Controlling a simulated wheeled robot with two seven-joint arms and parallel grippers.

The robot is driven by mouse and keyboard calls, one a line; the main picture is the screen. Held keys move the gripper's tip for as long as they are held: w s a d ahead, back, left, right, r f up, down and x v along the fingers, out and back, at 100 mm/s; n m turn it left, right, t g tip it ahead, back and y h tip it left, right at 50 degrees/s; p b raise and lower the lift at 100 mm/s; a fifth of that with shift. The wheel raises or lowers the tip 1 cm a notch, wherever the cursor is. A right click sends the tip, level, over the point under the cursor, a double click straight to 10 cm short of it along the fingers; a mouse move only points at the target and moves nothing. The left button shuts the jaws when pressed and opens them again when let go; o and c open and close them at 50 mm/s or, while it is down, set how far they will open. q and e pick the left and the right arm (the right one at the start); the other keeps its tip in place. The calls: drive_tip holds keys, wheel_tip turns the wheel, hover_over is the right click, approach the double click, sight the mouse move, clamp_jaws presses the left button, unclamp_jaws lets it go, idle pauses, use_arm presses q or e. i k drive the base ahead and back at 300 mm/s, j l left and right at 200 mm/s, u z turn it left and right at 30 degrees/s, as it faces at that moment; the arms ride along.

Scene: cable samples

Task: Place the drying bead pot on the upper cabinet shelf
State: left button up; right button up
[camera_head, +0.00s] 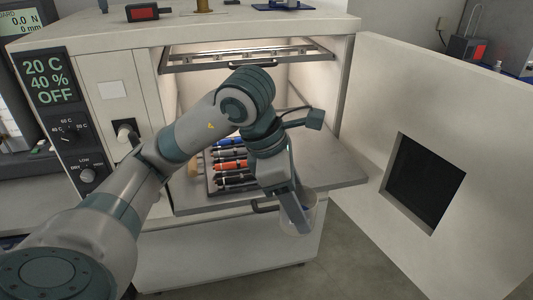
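The drying bead pot (311,218) is a small translucent cup at my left gripper (299,222), in front of the lower shelf's front edge. The gripper points down, with a finger overlapping the pot; it appears shut on the pot's wall and holds it clear of the shelf. The beads cannot be made out. The upper cabinet shelf (205,61) is a wire rack with a dark front handle, high in the lit, open cabinet (185,95). My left arm crosses in front of the cabinet opening and hides part of it. My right gripper is not in view.
The lower shelf (340,172) sticks out with a dark tray (213,188) of several coloured cable samples. The cabinet door (375,100) stands wide open at the right, with a dark window. A control panel (65,120) is on the left front. Open floor shows below the door.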

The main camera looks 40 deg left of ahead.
sight(321, 159)
drive_tip(key=i, duration=0.9)
